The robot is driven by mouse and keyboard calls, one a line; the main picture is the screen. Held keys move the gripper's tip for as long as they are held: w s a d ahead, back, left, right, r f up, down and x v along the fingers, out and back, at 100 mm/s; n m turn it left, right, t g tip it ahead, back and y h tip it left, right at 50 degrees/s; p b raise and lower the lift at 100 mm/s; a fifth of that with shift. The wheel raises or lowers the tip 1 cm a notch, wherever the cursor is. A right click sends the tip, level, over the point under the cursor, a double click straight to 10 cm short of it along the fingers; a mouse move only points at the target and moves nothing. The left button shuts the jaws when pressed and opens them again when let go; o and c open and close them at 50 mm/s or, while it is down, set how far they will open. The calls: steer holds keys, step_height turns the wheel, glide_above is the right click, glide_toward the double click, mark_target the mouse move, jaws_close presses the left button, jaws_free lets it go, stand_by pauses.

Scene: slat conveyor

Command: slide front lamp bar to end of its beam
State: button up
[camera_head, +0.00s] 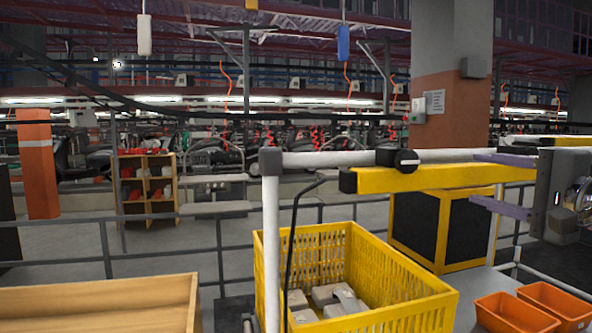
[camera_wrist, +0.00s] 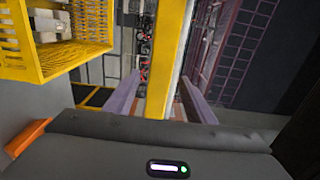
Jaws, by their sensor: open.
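A yellow bar (camera_head: 440,178) with a black end, which I take for the front lamp bar, runs level just below a white beam (camera_head: 330,158). A black clamp with a round knob (camera_head: 405,160) sits where bar and beam meet. My gripper (camera_head: 475,178) is at the bar's right part, open, with one purple finger above and one below it. In the wrist view the yellow bar (camera_wrist: 165,60) passes between the spread fingers of my gripper (camera_wrist: 158,100), with gaps at both sides. I cannot tell whether either finger touches the bar.
A yellow crate (camera_head: 405,300) with grey parts stands below the bar. Orange bins (camera_head: 515,312) are at the lower right. A white post (camera_head: 271,250) with a black cable carries the beam's left end. A wooden box (camera_head: 100,303) is at the lower left; railings stand behind.

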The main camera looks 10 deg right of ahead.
mark_target(469, 177)
steer(key=shift+w, duration=3.1)
